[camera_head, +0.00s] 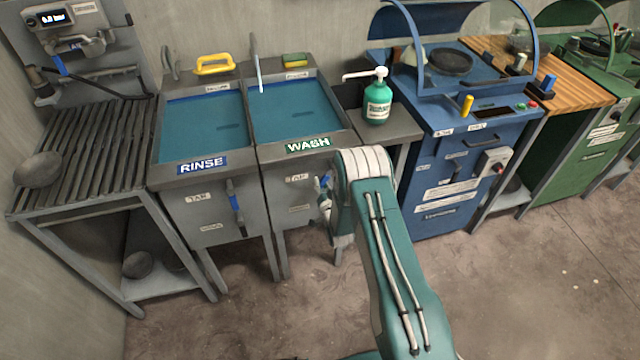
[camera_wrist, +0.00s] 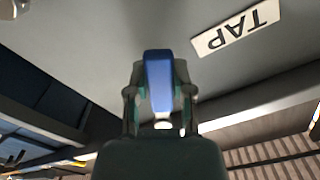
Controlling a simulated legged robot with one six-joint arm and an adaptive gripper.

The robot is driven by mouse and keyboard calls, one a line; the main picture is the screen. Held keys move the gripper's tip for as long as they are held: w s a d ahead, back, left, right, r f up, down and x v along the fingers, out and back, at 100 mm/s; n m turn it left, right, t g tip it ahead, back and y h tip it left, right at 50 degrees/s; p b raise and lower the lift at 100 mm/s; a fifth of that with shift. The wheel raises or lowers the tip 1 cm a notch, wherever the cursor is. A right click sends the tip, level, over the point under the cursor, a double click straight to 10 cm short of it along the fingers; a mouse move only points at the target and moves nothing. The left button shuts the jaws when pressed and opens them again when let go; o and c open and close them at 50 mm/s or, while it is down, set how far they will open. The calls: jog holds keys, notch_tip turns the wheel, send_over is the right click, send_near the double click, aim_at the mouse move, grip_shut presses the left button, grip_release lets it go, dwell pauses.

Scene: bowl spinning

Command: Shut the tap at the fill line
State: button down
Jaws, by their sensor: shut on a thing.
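The wash basin (camera_head: 345,132) and the rinse basin (camera_head: 152,170) stand side by side, both holding blue-green water. I cannot make out a fill line in either. The wash basin's front carries a TAP label (camera_head: 298,178), which also shows upside down in the wrist view (camera_wrist: 235,27). My gripper (camera_head: 324,196) is at that front, partly hidden by my arm. In the wrist view my gripper (camera_wrist: 160,112) is shut on a blue tap lever (camera_wrist: 158,78), with a finger on each side.
A slatted rack (camera_head: 85,140) stands left of the basins. A green soap pump bottle (camera_head: 377,100) stands on the shelf to the right. A blue machine (camera_head: 450,170) and a green machine (camera_head: 580,160) stand farther right. The floor in front is clear.

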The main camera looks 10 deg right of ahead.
jog(key=shift+w+d+f+n, duration=0.15)
jog(key=shift+d+n, duration=0.4)
jog(key=shift+n, duration=0.5)
jog(key=shift+w+d+f+n, duration=0.1)
jog(key=shift+d+n, duration=0.5)
jog(key=shift+n, duration=0.4)
jog(key=shift+w+d+f+n, duration=0.15)
jog(key=shift+d+n, duration=0.4)
jog(key=shift+n, duration=0.5)
jog(key=shift+s, duration=0.1)
jog(key=shift+c, duration=2.4)
grip_release()
jog(key=s+d, duration=0.1)
jog(key=s, duration=1.1)
jog(key=shift+d, duration=0.15)
jog(key=shift+f, duration=0.1)
